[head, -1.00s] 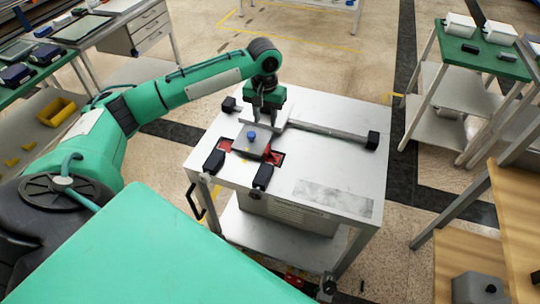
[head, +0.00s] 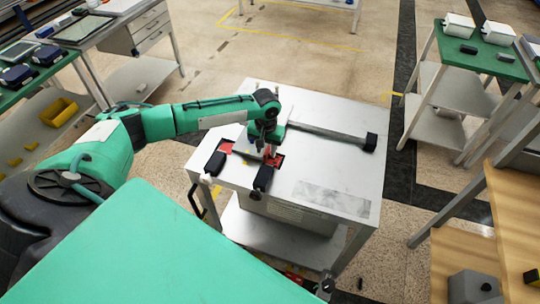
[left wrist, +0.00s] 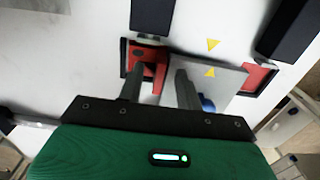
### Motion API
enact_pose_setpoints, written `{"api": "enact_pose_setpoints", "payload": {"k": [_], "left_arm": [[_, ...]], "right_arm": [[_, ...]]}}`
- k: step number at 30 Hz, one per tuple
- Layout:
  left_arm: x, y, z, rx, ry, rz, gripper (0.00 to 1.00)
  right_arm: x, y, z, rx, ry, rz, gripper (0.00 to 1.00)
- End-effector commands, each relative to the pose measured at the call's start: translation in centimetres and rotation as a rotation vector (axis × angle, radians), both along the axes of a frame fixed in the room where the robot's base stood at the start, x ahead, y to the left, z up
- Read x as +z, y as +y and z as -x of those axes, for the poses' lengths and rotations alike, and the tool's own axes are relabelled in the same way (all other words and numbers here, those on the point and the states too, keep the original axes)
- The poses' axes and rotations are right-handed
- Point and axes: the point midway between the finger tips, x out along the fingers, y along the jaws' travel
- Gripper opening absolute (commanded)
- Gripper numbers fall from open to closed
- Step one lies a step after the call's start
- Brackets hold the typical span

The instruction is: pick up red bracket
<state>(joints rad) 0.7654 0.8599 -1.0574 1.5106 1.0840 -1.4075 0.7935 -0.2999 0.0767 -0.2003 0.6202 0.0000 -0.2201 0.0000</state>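The red bracket (head: 226,147) lies low in a dark-edged recess in the white table top. A grey plate (left wrist: 222,76) with a blue knob (left wrist: 207,103) covers its middle, so red shows on both sides. In the left wrist view one red end with a hole (left wrist: 150,58) is at the left and another red part (left wrist: 258,78) is at the right. My left gripper (head: 268,150) points down over the right part of the recess. It also shows in the left wrist view (left wrist: 160,88), fingers apart, beside the red end and the plate. I cannot tell whether they touch.
Two black blocks (head: 214,164) (head: 262,178) stand on the table's near side by the recess. A grey bar (head: 325,134) with a black end block (head: 371,142) lies at the back right. The table's right front (head: 300,165) is clear. Green-topped benches stand left and right.

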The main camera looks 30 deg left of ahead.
Motion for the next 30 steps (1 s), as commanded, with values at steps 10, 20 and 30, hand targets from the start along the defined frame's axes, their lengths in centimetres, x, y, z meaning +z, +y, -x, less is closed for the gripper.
{"api": "enact_pose_setpoints", "payload": {"k": [10,20,30], "left_arm": [[-0.2,0.0,0.0,-0.001,-0.001,0.001,0.18],[-0.2,0.0,-0.1,-0.001,-0.002,0.001,0.00],[1.4,0.0,-0.1,-0.001,-0.005,0.002,0.00]], "right_arm": [[0.0,0.0,0.0,0.001,0.000,0.000,0.60],[0.0,-0.3,0.0,0.002,0.000,0.003,0.60],[-0.3,-0.5,0.0,0.002,0.000,0.005,0.60]]}}
